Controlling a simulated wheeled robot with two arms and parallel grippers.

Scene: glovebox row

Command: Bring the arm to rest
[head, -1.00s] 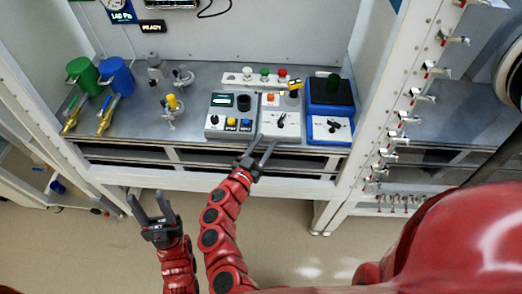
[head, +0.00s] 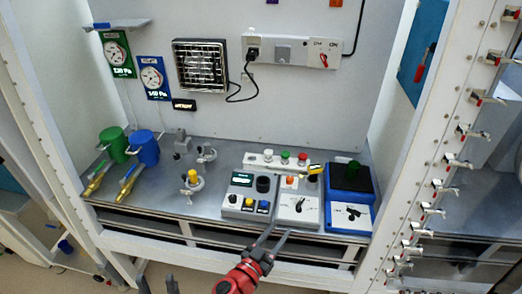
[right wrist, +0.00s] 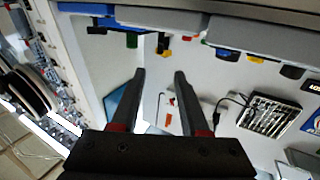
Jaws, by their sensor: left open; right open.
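My right gripper (head: 277,232) is open and empty at the front edge of the bench, in front of the white box with a black knob (head: 298,208). It also shows open in the right wrist view (right wrist: 159,76), with nothing between its fingers. My left gripper (head: 157,284) shows only its dark fingers at the bottom edge of the head view. They are apart with nothing seen between them; the rest of that arm is out of view.
The bench (head: 150,205) carries a grey control box (head: 248,204), a blue device (head: 347,212), green (head: 114,144) and blue (head: 146,150) cylinders with brass valves, and small clamps. A wall outlet strip (head: 290,50) is behind.

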